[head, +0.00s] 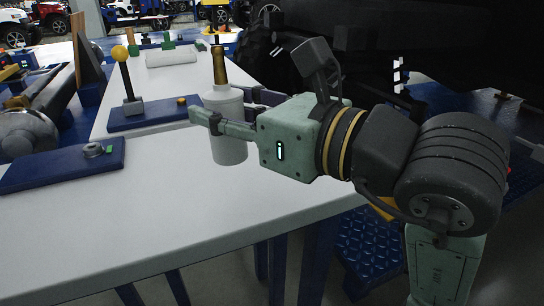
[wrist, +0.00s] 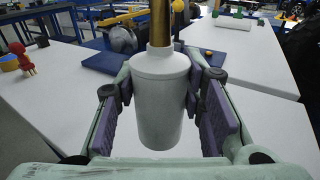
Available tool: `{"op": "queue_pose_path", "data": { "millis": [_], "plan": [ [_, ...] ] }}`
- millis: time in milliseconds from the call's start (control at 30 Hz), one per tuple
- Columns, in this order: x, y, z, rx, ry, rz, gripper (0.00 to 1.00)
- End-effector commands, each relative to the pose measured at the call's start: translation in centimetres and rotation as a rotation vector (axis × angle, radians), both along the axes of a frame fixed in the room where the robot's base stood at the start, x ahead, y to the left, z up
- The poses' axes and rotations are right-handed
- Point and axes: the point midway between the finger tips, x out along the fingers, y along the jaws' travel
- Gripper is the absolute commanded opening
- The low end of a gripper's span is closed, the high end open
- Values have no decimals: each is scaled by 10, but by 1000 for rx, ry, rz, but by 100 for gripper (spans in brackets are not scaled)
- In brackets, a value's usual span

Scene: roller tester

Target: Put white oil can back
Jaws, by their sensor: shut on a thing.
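The white oil can (head: 229,147) has a white cylindrical body and a brass-coloured neck. My gripper (head: 222,120) is shut on its body, and the can is upright near the right edge of the white table (head: 190,210). In the wrist view the can (wrist: 160,100) stands between the two purple-padded fingers (wrist: 161,105). I cannot tell whether its base touches the table or is just above it.
A blue board with a ring-shaped part (head: 94,149) lies at the left. Another blue board (head: 150,118) carries a yellow-knobbed lever (head: 122,68). A white roll (head: 171,57) lies farther back. A red figure (wrist: 22,56) shows in the wrist view. The table's front is clear.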

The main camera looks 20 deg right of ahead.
Motion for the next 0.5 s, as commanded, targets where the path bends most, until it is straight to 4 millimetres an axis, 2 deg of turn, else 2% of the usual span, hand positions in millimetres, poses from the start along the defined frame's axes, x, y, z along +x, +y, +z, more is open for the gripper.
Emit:
{"op": "queue_pose_path", "data": {
  "millis": [33,100,200,300,400,500],
  "plan": [
    [-20,-10,3,15,-12,33,0],
    [-46,-16,-1,17,-24,78,0],
    [-76,-21,-7,20,-40,122,0],
    [-96,-22,-12,22,-50,148,0],
    [-103,-24,-16,24,-54,163,0],
    [-93,-28,-18,26,-54,171,0]
  ]
}}
